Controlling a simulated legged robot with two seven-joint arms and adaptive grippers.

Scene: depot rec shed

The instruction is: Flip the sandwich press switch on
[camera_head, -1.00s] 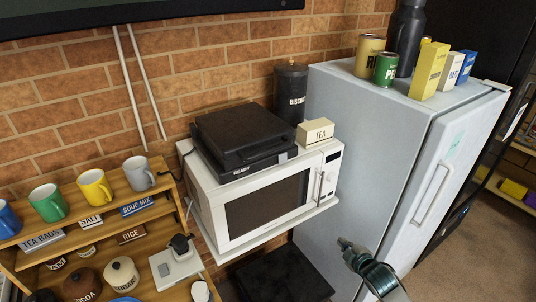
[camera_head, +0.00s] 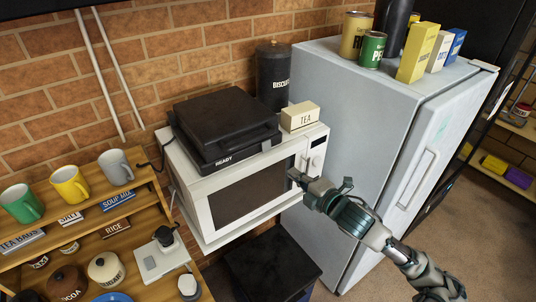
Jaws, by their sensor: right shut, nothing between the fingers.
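The black sandwich press (camera_head: 226,122) sits on top of the white microwave (camera_head: 196,189), its lid down. Its front edge bears the word READY. I cannot make out the switch itself at this size. My right gripper (camera_head: 293,176) is shut and empty. It is in front of the microwave's right side, by the door handle and below the press; I cannot tell whether it touches the microwave. My left gripper is not in view.
A TEA box (camera_head: 299,116) stands right of the press, with a BISCUITS canister (camera_head: 272,78) behind. A pale fridge (camera_head: 352,108) with tins and boxes on top stands to the right. A wooden shelf (camera_head: 148,206) with mugs is at left. A black box (camera_head: 270,268) lies below.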

